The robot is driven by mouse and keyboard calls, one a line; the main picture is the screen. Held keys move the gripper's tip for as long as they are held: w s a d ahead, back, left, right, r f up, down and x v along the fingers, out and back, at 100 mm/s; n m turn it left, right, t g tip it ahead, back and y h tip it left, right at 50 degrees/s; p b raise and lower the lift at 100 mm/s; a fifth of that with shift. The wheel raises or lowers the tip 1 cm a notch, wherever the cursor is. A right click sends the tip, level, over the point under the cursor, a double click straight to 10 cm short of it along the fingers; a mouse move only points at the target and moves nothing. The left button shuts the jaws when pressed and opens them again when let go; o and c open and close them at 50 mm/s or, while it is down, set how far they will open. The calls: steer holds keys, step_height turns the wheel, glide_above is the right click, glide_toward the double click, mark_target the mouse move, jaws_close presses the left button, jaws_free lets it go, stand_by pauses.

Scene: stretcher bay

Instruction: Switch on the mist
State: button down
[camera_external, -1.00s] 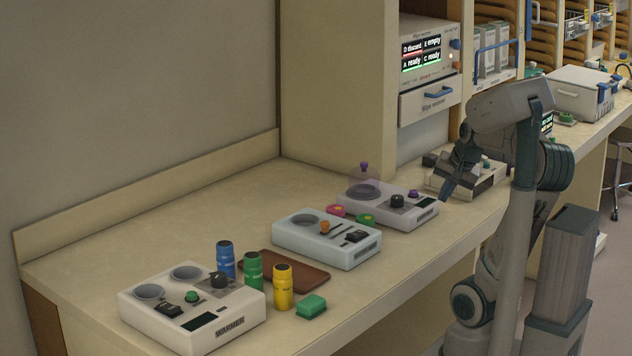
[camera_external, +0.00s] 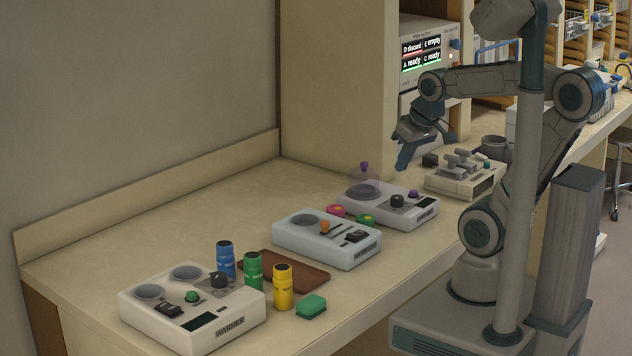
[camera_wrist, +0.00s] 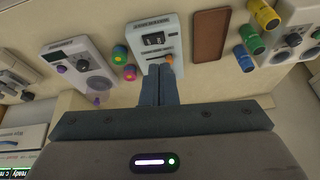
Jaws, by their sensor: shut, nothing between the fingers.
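No label reading "mist" is legible. A pale lilac unit (camera_external: 420,218) has a black knob (camera_external: 397,201), a purple knob (camera_external: 413,194) and a clear dome with a purple top (camera_external: 364,175); it also shows at left in the wrist view (camera_wrist: 77,50). A pale blue unit (camera_external: 290,241) has an orange knob (camera_external: 325,227), a slot and a black switch (camera_external: 357,236); it also shows at top middle in the wrist view (camera_wrist: 139,41). My gripper (camera_external: 403,165) is shut and empty, raised above the counter behind the lilac unit. In the wrist view its fingers (camera_wrist: 160,70) overlap the pale blue unit's edge.
Pink and green round pieces (camera_external: 366,219) sit between the two units. The warmer (camera_external: 240,325), several bottles (camera_external: 253,271), a brown tray (camera_external: 312,276) and a green block (camera_external: 311,304) stand nearer. A grey-white lever box (camera_external: 463,183) stands right of my gripper. The counter's back strip is clear.

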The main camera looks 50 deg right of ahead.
step_height(320, 180, up, 2)
steer(key=a+n+p, duration=0.1)
steer(key=a+p, duration=0.1)
steer(key=g+y+b, duration=0.2)
steer(key=g+b, duration=0.2)
steer(key=b, duration=0.9)
glide_above(353, 234)
steer(key=d, duration=0.3)
step_height(353, 234, down, 8)
steer(key=shift+g, duration=0.3)
steer(key=f, duration=0.4)
steer(key=a+f, duration=0.1)
steer(key=f, duration=0.4)
steer(key=a+f, duration=0.1)
steer(key=f, duration=0.3)
steer(key=shift+a+f+p, duration=0.15)
steer(key=shift+f+p, duration=0.2)
steer(key=shift+f, duration=0.05)
